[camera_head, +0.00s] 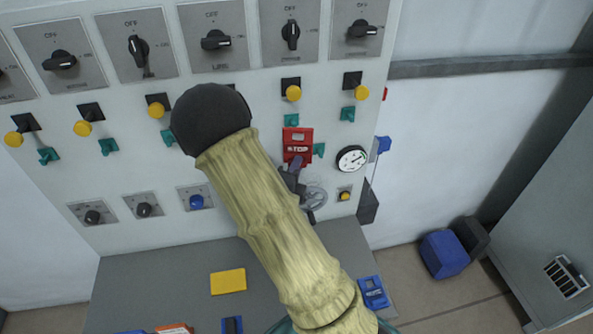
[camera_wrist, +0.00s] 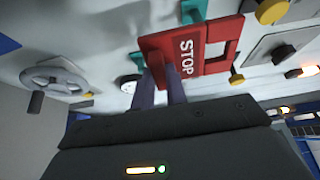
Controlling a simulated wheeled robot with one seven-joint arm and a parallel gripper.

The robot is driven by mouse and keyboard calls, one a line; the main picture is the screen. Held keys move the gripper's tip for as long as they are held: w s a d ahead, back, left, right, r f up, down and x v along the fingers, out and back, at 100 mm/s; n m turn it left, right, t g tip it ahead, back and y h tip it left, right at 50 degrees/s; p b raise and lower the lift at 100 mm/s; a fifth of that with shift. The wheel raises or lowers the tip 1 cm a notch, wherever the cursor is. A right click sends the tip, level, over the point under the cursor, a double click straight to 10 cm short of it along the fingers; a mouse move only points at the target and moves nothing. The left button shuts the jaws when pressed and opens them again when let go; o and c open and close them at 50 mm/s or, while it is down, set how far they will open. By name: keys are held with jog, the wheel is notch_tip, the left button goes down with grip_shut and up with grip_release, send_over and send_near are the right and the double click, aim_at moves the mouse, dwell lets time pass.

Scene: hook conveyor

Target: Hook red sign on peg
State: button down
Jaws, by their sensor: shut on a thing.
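The red STOP sign (camera_head: 298,139) is close to the upright panel, with a cutout near its top edge. My gripper (camera_head: 294,168) is shut on its lower end. In the wrist view, the sign (camera_wrist: 205,52) lies on its side, and the two fingers (camera_wrist: 162,78) grip its near end. A teal peg (camera_head: 290,120) shows just above the sign, and another teal peg (camera_head: 319,150) is just to its right. In the wrist view, one teal peg (camera_wrist: 193,11) is beside the sign. I cannot tell whether the cutout is around any peg.
A round gauge (camera_head: 351,158) is right of the sign, and a grey handwheel (camera_head: 314,194) is below it. Yellow knobs (camera_head: 293,93) and rotary switches (camera_head: 291,34) line the panel above. A yellow block (camera_head: 228,281) and a blue tag (camera_head: 372,292) lie on the ledge.

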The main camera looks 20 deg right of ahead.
aim_at(292, 157)
jog(key=shift+w+d+f+p, duration=0.1)
jog(key=shift+w+d+p, duration=0.15)
jog(key=shift+w+p, duration=0.8)
jog(key=shift+w+d+p, duration=0.25)
jog(key=shift+w+p, duration=0.4)
jog(key=shift+w, duration=0.7)
jog(key=shift+w+f+b, duration=0.35)
jog(key=shift+b, duration=0.05)
jog(key=shift+w+d+f+b, duration=0.15)
jog(key=shift+w+b, duration=0.15)
jog(key=shift+b, duration=0.3)
jog(key=shift+w+b, duration=0.15)
jog(key=shift+b, duration=0.2)
jog(key=c, duration=1.3)
grip_release()
jog(key=shift+c, duration=0.2)
